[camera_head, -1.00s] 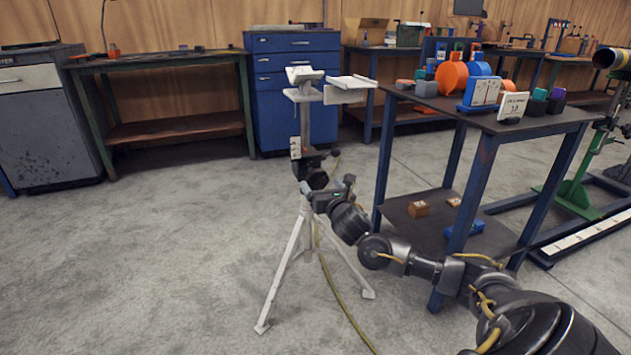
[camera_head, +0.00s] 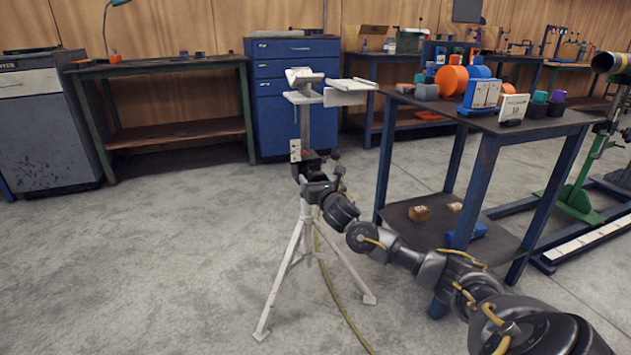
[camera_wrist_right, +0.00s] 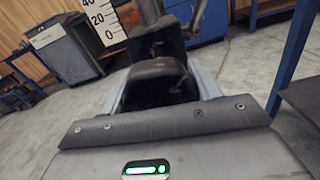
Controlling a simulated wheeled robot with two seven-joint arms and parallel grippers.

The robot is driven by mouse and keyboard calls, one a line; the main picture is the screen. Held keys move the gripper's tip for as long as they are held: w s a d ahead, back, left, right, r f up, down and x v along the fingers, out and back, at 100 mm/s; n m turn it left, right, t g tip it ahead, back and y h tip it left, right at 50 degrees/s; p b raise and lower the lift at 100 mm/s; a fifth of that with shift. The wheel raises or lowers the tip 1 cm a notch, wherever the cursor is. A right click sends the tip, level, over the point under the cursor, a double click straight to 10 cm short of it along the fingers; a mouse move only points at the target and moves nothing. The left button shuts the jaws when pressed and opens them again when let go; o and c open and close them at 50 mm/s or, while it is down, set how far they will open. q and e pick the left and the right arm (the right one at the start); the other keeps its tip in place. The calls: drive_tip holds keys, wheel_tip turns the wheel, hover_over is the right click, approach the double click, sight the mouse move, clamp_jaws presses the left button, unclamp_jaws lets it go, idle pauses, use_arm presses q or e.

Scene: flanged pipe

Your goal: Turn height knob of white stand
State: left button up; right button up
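The white stand (camera_head: 291,268) stands upright on splayed legs, with a column (camera_head: 305,125) and a pale cradle (camera_head: 304,76) on top. A dark clamp block with small handles (camera_head: 311,163) sits on the column. My right gripper (camera_head: 311,187) is at the column just below this block; its fingertips blend with the dark parts. In the right wrist view, a rounded dark part (camera_wrist_right: 157,70), possibly the height knob, lies straight ahead of the gripper body. Whether the fingers touch or grip it cannot be told. My left gripper is out of view.
A blue-legged table (camera_head: 480,122) with coloured parts stands close right of the stand, beside my right arm. A blue drawer cabinet (camera_head: 292,115) and a workbench (camera_head: 165,61) are behind. A yellow hose (camera_head: 342,305) lies by the stand. The floor at left is clear.

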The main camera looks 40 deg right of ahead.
drive_tip(key=shift+c, duration=1.2)
